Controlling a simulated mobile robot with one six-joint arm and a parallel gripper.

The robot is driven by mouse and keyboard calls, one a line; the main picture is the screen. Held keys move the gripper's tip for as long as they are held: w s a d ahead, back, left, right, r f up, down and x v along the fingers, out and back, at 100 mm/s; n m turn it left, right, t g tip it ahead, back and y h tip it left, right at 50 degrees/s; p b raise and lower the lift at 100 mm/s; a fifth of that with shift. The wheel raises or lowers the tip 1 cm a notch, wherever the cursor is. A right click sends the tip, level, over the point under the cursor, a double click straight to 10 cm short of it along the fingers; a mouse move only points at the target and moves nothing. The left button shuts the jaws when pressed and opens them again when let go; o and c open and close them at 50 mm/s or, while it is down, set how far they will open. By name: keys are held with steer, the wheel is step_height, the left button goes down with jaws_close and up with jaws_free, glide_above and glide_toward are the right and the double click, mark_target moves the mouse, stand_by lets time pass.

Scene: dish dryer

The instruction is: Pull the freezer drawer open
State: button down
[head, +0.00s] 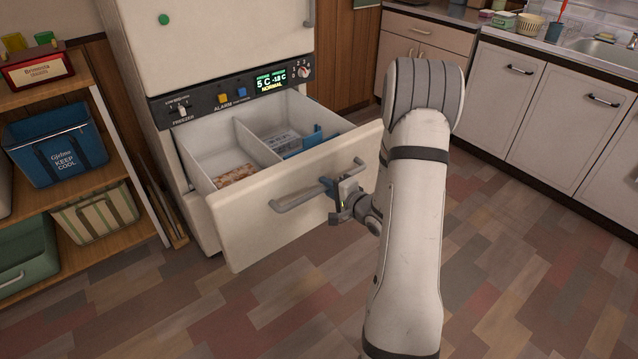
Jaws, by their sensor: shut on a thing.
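The freezer drawer (295,213) is pulled well out of the lower part of the white fridge-freezer (205,45). Its inside is visible, split by a divider (257,142), with a package (236,175) in the left part and a tray and blue item (303,140) in the right part. A grey bar handle (293,201) runs across the drawer front. My gripper (338,197) is at the right end of this handle and shut on it. My wrist and arm partly hide the drawer's right edge.
A wooden shelf unit (110,173) with a blue cooler bag (55,145) stands close on the left. White cabinets (540,105) and a counter with a sink line the right. The tiled floor (270,310) in front of the drawer is clear.

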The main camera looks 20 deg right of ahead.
steer(key=shift+s+d, duration=0.15)
steer(key=shift+d, duration=0.2)
steer(key=c, duration=1.7)
jaws_free()
steer(key=shift+o, duration=1.2)
steer(key=shift+a, duration=0.15)
steer(key=p+v, duration=0.1)
steer(key=v, duration=0.7)
steer(key=shift+p, duration=0.4)
